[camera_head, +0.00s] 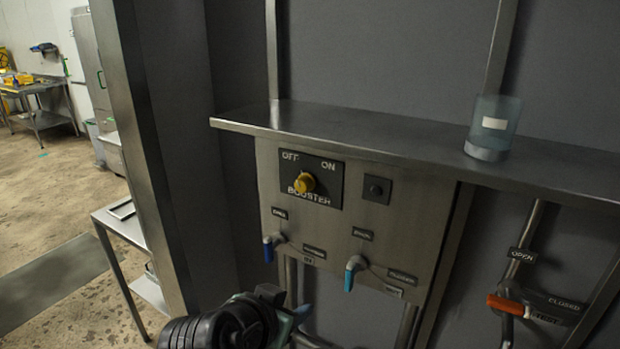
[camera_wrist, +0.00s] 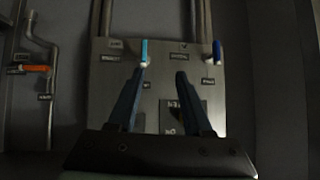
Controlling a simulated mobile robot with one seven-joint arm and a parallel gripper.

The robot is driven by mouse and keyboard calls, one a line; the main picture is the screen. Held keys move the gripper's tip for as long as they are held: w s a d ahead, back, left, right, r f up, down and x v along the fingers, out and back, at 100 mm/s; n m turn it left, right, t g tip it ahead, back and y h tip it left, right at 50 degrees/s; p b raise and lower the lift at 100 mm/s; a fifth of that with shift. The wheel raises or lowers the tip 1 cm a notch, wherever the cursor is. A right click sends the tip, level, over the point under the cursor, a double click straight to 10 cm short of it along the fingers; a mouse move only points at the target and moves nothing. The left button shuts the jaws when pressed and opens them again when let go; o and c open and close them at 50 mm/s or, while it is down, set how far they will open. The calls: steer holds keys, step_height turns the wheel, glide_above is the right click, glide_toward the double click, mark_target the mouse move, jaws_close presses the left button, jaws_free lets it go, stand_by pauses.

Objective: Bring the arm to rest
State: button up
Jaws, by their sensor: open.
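My gripper (camera_wrist: 161,76) is open in the wrist view, its two dark fingers apart with nothing between them. They point towards the steel control panel (camera_wrist: 110,85), which appears upside down there. In the head view my arm comes in at the bottom, and my gripper (camera_head: 290,318) is partly seen below the panel (camera_head: 330,235). The light blue lever (camera_wrist: 145,52) lies near one fingertip in the wrist view; I cannot tell whether they touch. The dark blue lever (camera_wrist: 217,52) stands apart from the fingers.
A steel shelf (camera_head: 380,135) juts out above the panel and carries a clear beaker (camera_head: 493,128). A yellow booster knob (camera_head: 304,182) points near OFF. An orange-handled valve (camera_head: 506,305) is at the right. A metal post (camera_head: 150,150) and low table (camera_head: 120,225) stand left; open floor (camera_head: 40,190) lies beyond.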

step_height(320, 180, up, 23)
steer(key=w+d+n+t+y, duration=0.1)
steer(key=d+n+t+y, duration=0.1)
steer(key=t, duration=0.7)
steer(key=s+d+r+n+t+y, duration=0.1)
steer(key=s+r+t, duration=0.3)
steer(key=s+r, duration=0.3)
steer(key=s+r+n+t, duration=0.2)
steer(key=s+r+t, duration=0.2)
steer(key=s+r, duration=0.4)
step_height(320, 180, up, 6)
steer(key=shift+d+f+t+y, duration=0.1)
steer(key=shift+d+t+y, duration=0.3)
